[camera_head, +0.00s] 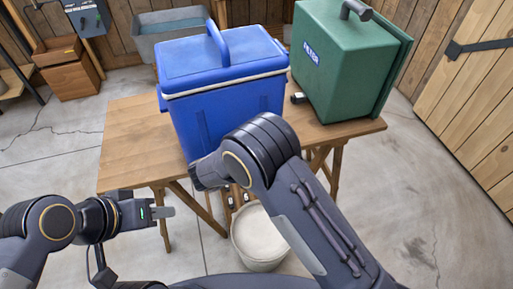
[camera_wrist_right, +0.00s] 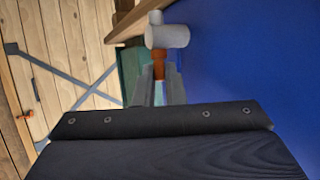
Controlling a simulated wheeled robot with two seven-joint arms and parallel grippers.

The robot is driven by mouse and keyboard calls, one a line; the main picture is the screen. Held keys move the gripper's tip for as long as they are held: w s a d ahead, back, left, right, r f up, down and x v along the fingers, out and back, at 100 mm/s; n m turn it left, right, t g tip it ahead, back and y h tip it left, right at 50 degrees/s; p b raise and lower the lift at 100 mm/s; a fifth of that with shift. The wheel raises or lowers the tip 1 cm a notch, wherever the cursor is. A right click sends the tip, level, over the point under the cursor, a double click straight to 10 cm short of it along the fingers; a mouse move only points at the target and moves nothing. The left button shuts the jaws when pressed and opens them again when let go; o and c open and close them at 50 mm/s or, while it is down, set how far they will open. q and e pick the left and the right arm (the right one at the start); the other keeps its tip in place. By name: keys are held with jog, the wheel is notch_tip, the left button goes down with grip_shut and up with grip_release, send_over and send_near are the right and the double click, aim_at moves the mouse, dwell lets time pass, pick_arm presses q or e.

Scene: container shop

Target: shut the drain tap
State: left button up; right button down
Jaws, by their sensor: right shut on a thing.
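The drain tap (camera_wrist_right: 167,36) shows in the right wrist view as a grey body with an orange-brown lever (camera_wrist_right: 159,60), beside the blue wall of the cooler (camera_wrist_right: 245,70). My right gripper (camera_wrist_right: 159,74) is shut on this lever. In the head view the blue cooler (camera_head: 222,70) stands on the wooden table, and my right arm hides the tap and the right gripper. My left gripper (camera_head: 160,211) is empty, in front of the table's left side and away from the cooler; its finger gap cannot be made out.
A white bucket (camera_head: 258,238) stands on the floor below the table's front edge. A green box marked FILTER (camera_head: 340,65) stands on the table (camera_head: 128,140) right of the cooler. A grey tub (camera_head: 150,42) is behind. Open concrete floor lies to the right.

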jog(key=shift+w+r+m+g+h, duration=0.1)
jog(key=shift+w+m+g+h, duration=0.05)
jog(key=shift+m+g+h, duration=0.3)
jog(key=c, duration=1.5)
grip_release()
jog(key=b+v, duration=0.1)
jog(key=v, duration=0.7)
jog(key=shift+o, duration=0.2)
